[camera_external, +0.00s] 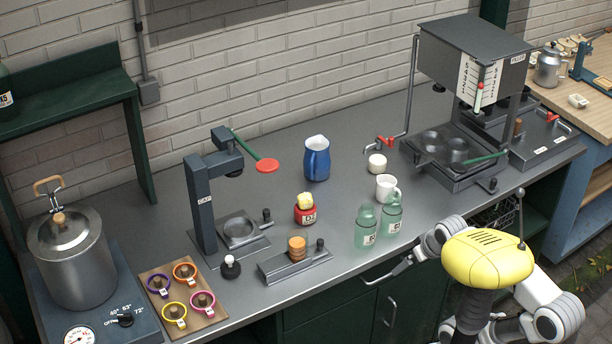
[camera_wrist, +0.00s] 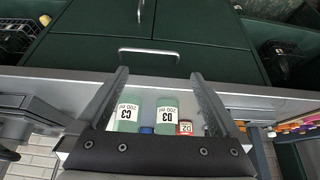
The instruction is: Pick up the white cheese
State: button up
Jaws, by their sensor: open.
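The white cheese (camera_external: 376,164) is a small white cylinder standing on the grey counter (camera_external: 335,225), behind the white mug (camera_external: 386,188) and right of the blue jug (camera_external: 317,160). I cannot make it out in the wrist view. My gripper (camera_external: 372,281) is at the counter's front edge, well in front of the cheese and apart from it. In the wrist view my gripper (camera_wrist: 159,73) shows two dark fingers spread wide, with nothing held between them.
Two green bottles (camera_external: 366,226) (camera_external: 391,214) stand between my gripper and the cheese; labels C3 (camera_wrist: 128,113) and D3 (camera_wrist: 167,113) show in the wrist view. A red jar (camera_external: 305,212) stands left. A grey press (camera_external: 450,150) stands right of the cheese. Cabinet handles (camera_wrist: 149,52) face my gripper.

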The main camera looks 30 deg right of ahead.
notch_tip(320, 180, up, 16)
jog(key=r, duration=0.1)
jog(key=w+d+n+g+h+p, duration=0.2)
jog(key=w+d+n+h+p, duration=0.3)
jog(key=w, duration=0.7)
jog(key=w+d+n+t+h+p, duration=0.1)
jog(key=w+n+h+p, duration=0.5)
jog(key=w+n, duration=1.45)
jog(key=m+h, duration=0.2)
jog(key=m, duration=0.1)
send_near(377, 160)
jog(key=shift+t, duration=0.4)
jog(key=b+x, duration=0.3)
jog(key=x, duration=0.2)
jog(key=shift+a, duration=0.1)
jog(key=shift+w+d+f, duration=0.2)
jog(key=shift+w+d, duration=0.1)
jog(key=shift+d, duration=0.2)
jog(key=x, duration=0.1)
jog(key=b+x, duration=0.1)
jog(key=x, duration=0.1)
jog(key=b+x, duration=0.1)
jog(key=x, duration=0.1)
jog(key=shift+s+d+f, duration=0.15)
jog(key=shift+s+f, duration=0.1)
jog(key=shift+r, duration=0.1)
jog(key=c, duration=1.4)
